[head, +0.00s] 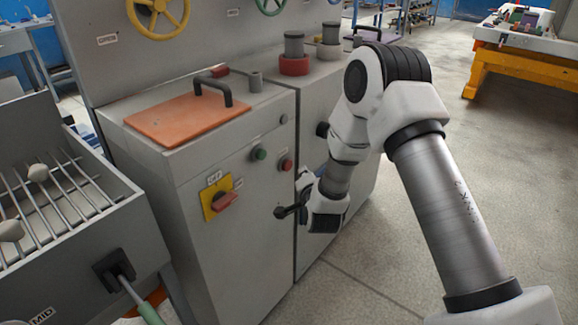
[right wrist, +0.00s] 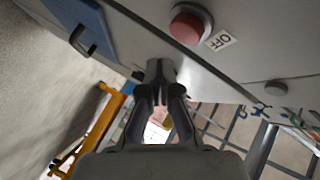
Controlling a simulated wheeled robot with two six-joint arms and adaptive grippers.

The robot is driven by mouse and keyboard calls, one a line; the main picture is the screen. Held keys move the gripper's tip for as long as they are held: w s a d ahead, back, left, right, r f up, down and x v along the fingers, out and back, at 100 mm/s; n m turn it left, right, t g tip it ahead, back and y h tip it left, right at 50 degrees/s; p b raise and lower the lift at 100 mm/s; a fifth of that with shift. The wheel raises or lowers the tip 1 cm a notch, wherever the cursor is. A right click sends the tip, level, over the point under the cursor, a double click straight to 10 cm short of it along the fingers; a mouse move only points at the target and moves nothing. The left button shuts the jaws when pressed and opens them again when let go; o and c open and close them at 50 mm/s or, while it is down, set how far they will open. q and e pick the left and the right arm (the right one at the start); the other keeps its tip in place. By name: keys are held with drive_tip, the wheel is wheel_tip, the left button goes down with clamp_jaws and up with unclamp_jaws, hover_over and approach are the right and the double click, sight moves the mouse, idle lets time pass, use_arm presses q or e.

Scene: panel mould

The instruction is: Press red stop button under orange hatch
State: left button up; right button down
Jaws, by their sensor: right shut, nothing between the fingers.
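The orange hatch (head: 188,116) lies flat and closed on top of the grey cabinet (head: 180,175), with a black handle (head: 213,91) on it. Whatever is under the hatch is hidden. A red button (head: 287,164) and a green button (head: 259,153) are on the cabinet's front face. In the right wrist view a red button (right wrist: 186,26) stands beside an OFF label (right wrist: 222,40). My right gripper (head: 283,212) is shut and empty, in front of the cabinet and below the hatch. It also shows in the right wrist view (right wrist: 159,82). My left gripper is not in view.
A red switch on a yellow plate (head: 216,200) is on the front face. Two dark cylinders with red (head: 294,66) and pale collars stand behind right. A grey rack (head: 75,215) with a lever (head: 130,285) is at the left. The floor at the right is open.

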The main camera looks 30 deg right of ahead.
drive_tip(key=s, duration=0.1)
drive_tip(key=s+d, duration=0.1)
drive_tip(key=s, duration=0.1)
drive_tip(key=shift+d, duration=0.1)
idle(0.7)
